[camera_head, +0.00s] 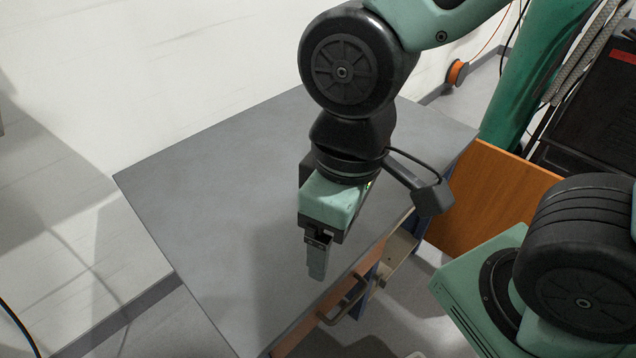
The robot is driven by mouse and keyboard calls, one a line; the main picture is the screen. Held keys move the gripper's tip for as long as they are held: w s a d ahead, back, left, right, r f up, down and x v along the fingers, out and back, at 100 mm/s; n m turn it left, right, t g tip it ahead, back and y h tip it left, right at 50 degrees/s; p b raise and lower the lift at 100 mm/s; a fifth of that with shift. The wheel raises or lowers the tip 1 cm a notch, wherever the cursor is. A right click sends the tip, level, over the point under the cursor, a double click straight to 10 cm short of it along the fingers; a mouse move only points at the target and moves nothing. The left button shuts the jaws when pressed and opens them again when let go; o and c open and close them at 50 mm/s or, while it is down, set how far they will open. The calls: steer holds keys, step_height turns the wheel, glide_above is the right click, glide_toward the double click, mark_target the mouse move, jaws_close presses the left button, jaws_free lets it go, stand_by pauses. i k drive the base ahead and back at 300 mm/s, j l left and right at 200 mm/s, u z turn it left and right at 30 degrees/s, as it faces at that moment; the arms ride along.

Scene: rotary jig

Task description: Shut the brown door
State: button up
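The brown door (492,198) is a flat orange-brown panel at the right of the head view. It stands swung out from the far right part of the grey-topped bench (200,200). Its lower right part is hidden behind my arm's green and black parts. My gripper (317,268) points down over the bench top, to the left of the door and well apart from it. The fingers show edge-on as one grey shape, so their gap cannot be seen. Nothing shows held in them.
A handle (345,303) projects from the bench's brown front side, below my gripper. An open metal-edged part (397,257) lies between handle and door. A white wall (120,80) stands behind the bench. An orange spool (457,73) lies at the back. The bench top is clear.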

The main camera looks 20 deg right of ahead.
mark_target(494, 189)
steer(key=l, duration=0.45)
steer(key=k+l+u, duration=0.1)
steer(key=l, duration=0.3)
steer(key=k+l+u, duration=0.1)
steer(key=l, duration=0.35)
